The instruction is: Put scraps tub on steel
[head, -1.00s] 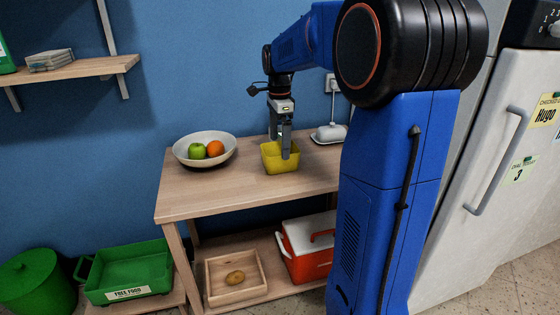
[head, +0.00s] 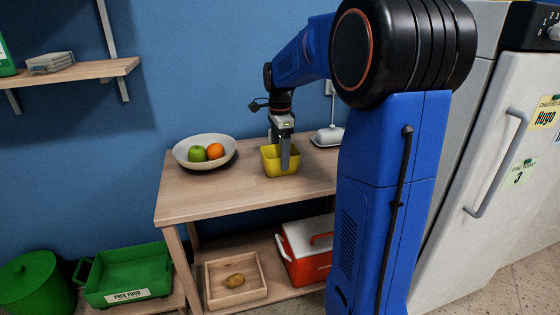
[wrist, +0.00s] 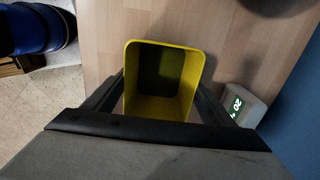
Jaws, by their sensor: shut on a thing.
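The scraps tub is a yellow, open-topped tub (head: 277,166) near the back of the wooden table in the head view. My gripper (head: 284,158) reaches down onto it from above and is shut on it. In the wrist view the tub (wrist: 160,105) sits between my two fingers and looks empty inside, with a dark bottom. I cannot tell whether its base touches the table. No steel surface can be clearly made out.
A bowl (head: 180,150) with a green apple (head: 197,154) and an orange (head: 215,151) stands left on the table (head: 200,195). A white butter dish (head: 328,136) stands behind right. Below are a wooden tray (head: 236,298), a red cooler (head: 305,262) and a green crate (head: 128,270).

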